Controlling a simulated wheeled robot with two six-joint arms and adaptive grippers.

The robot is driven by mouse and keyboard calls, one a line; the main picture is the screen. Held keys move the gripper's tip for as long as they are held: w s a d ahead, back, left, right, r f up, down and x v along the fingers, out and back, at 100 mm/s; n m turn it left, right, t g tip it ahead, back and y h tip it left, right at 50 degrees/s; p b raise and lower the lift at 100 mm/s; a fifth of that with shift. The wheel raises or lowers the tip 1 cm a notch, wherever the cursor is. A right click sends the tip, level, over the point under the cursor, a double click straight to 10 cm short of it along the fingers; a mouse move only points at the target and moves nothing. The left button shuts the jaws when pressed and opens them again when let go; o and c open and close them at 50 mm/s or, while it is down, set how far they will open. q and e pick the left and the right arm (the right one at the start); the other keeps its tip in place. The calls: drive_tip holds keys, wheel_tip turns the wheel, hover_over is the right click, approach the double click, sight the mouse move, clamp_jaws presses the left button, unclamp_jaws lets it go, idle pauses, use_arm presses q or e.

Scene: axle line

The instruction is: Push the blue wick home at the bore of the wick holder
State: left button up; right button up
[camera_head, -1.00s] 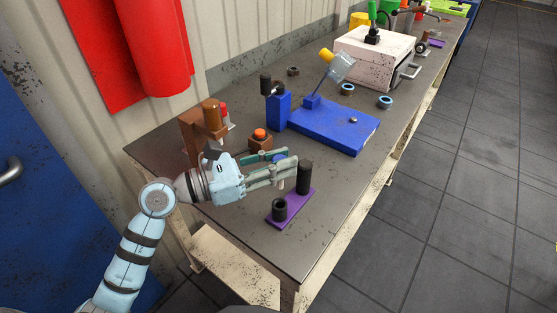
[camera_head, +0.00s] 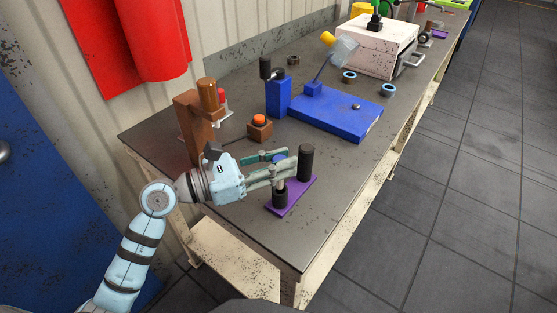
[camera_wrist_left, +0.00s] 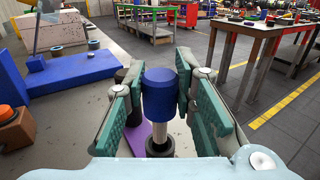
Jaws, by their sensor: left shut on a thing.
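The blue wick has a blue head (camera_wrist_left: 160,88) and a silver shaft, and stands upright between my left gripper's fingers. In the head view its silver shaft (camera_head: 280,184) shows below the fingers. My left gripper (camera_head: 292,170) is shut on it; the green-padded fingers flank the head in the left wrist view (camera_wrist_left: 160,95). The wick holder is a short black cylinder (camera_head: 280,199) on a purple plate (camera_head: 299,196). The shaft's lower end is at the holder's bore (camera_wrist_left: 160,149); how deep it sits is hidden. My right gripper is out of view.
A taller black cylinder (camera_head: 306,163) stands on the same plate, close beside my fingers. A brown stand (camera_head: 193,128), an orange-button box (camera_head: 259,128) and a blue fixture (camera_head: 335,113) stand further back. The table's front edge is near the plate.

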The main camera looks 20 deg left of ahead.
sight(278, 188)
use_arm(q)
drive_tip(key=shift+f+b, duration=2.25)
drive_tip(key=shift+f, duration=0.35)
drive_tip(key=o, duration=1.1)
drive_tip(key=shift+o, duration=0.2)
drive_tip(key=v, duration=0.7)
drive_tip(key=shift+s+a, duration=0.15)
drive_tip(key=shift+a, duration=0.1)
